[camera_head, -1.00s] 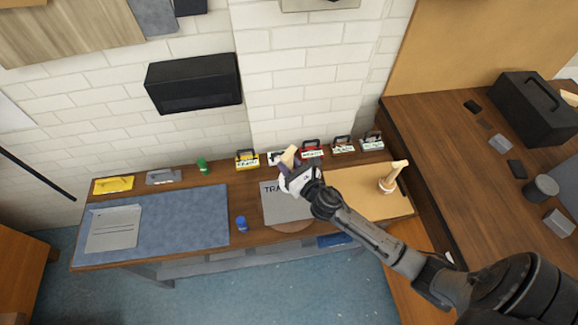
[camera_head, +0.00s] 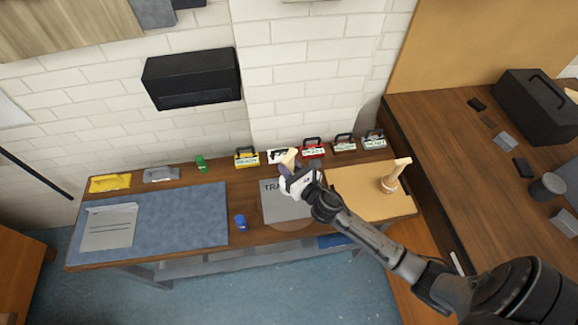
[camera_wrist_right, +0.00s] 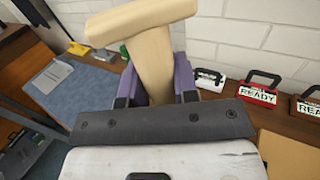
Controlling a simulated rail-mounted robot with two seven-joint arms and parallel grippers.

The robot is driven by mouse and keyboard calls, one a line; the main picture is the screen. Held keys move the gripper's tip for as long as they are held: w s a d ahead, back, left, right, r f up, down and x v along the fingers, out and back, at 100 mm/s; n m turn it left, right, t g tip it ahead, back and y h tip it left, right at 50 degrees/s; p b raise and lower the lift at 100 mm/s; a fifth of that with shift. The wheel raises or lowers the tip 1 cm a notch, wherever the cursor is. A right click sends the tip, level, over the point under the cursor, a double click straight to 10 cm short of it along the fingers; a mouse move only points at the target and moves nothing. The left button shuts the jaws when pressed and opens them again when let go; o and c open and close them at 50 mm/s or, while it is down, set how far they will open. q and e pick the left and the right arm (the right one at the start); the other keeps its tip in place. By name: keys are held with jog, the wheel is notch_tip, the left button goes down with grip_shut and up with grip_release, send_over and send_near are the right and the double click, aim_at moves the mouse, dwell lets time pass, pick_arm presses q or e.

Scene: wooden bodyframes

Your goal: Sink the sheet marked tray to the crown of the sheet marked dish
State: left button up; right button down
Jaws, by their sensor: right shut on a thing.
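A grey sheet (camera_head: 284,210) whose visible letters read "TRA" lies on a round brown base on the bench. My right gripper (camera_head: 291,170) is over the sheet's far edge and hides the rest of its marking. It is shut on a pale wooden T-shaped tool (camera_wrist_right: 145,50), gripped between purple fingers in the right wrist view. The tool points up and away from the sheet. No sheet with a readable "dish" marking shows. My left gripper is not in view.
A pale wooden piece (camera_head: 389,184) stands on a tan board (camera_head: 350,190) to the right. A blue mat (camera_head: 165,225) with a grey folder-like sheet (camera_head: 109,227) lies left. A blue item (camera_head: 240,222) stands near the front. Several labelled boxes (camera_head: 313,150) line the wall.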

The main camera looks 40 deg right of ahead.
pick_arm(q)
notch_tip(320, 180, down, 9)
jog(key=b, duration=0.8)
pick_arm(e)
notch_tip(320, 180, down, 10)
jog(key=shift+r, duration=0.2)
jog(key=shift+r+p, duration=0.7)
jog(key=shift+p, duration=0.1)
jog(key=shift+r, duration=0.15)
notch_tip(320, 180, up, 8)
jog(key=p, duration=0.8)
jog(key=shift+r+p, duration=0.15)
jog(key=shift+p, duration=0.15)
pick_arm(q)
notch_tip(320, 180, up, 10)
